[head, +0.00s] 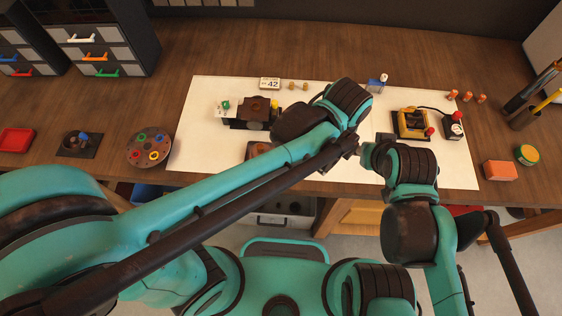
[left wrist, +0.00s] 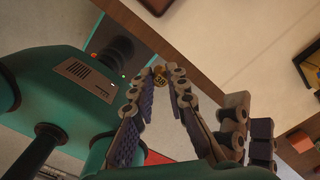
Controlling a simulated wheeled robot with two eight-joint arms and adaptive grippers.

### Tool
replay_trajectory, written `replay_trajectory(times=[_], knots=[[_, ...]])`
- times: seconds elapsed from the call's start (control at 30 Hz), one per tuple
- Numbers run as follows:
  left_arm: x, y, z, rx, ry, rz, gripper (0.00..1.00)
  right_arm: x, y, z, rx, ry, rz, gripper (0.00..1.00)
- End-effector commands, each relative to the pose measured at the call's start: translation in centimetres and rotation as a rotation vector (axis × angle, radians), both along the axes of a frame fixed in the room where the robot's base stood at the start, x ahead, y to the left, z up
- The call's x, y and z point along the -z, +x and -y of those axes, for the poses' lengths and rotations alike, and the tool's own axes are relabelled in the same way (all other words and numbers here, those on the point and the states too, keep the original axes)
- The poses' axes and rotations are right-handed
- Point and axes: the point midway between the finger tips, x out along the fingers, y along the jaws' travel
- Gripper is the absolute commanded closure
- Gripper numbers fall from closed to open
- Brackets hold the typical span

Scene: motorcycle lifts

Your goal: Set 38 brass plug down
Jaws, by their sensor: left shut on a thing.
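The brass plug (left wrist: 159,77) is small and round, with dark marks on its face that look like 38. In the left wrist view it sits between the fingertips of my left gripper (left wrist: 161,82), which is shut on it. It appears near the table's front edge, apart from the mat. In the head view the end of my left arm (head: 348,146) is close to my right arm's end, and the plug cannot be made out there.
A white mat (head: 200,138) covers the table middle. A card marked 42 (head: 269,84) stands at its back, beside small brass pieces (head: 297,87). A brown-and-black device (head: 250,113) and a yellow device (head: 411,124) flank my arms. An orange block (head: 500,170) lies at right.

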Motion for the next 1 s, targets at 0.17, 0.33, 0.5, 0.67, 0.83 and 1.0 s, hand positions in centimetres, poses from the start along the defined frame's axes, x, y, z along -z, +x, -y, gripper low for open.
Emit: replay_trajectory(times=[0.17,0.33,0.5,0.67,0.83,1.0], knots=[[1.8,1.4,-1.4,0.002,-0.001,0.001,1.0,0.9,0.0,0.0,0.0,0.0,0.0,0.6],[4.3,4.7,-4.1,0.0,-0.001,0.001,1.0,2.0,0.0,0.0,0.0,0.0,0.0,0.6],[6.2,7.3,-6.2,0.003,-0.001,0.001,1.0,2.8,0.0,0.0,0.0,0.0,0.0,0.6],[7.0,8.3,-7.1,0.006,-0.001,0.001,1.0,3.1,0.0,0.0,0.0,0.0,0.0,0.6],[8.4,8.5,-7.2,0.008,-0.001,0.001,1.0,3.6,0.0,0.0,0.0,0.0,0.0,0.6],[11.0,8.5,-7.2,0.008,-0.001,0.001,1.0,4.6,0.0,0.0,0.0,0.0,0.0,0.6]])
